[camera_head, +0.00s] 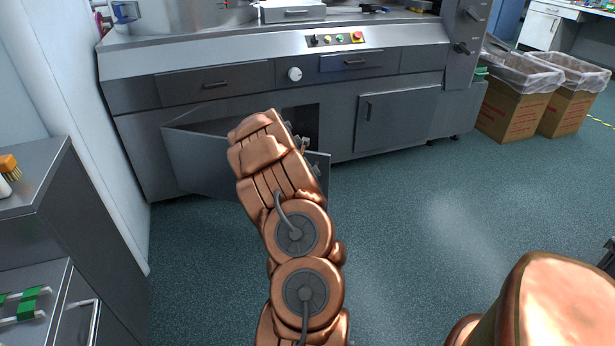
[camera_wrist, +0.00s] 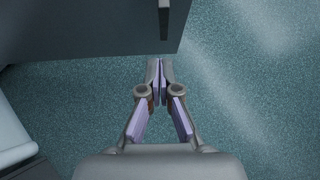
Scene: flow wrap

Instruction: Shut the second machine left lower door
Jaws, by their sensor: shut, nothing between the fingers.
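The machine's left lower door (camera_head: 196,160) is a dark grey panel that stands open, swung out from the cabinet front. Its left part shows beside my arm, and its free edge shows to the right of the arm. The dark opening behind it shows in part. In the wrist view the door (camera_wrist: 90,30) fills the upper left, with its bar handle (camera_wrist: 164,18) near the right edge. My gripper (camera_wrist: 160,66) is shut and empty, with its fingertips near the door's lower right corner. I cannot tell whether they touch it. In the head view my arm mostly hides the gripper.
The right lower door (camera_head: 398,119) is shut. Drawers and a control panel (camera_head: 335,39) lie above. Lined cardboard bins (camera_head: 512,105) stand at the right. A grey cabinet (camera_head: 75,200) stands at the left. The floor (camera_head: 420,220) right of my arm is clear.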

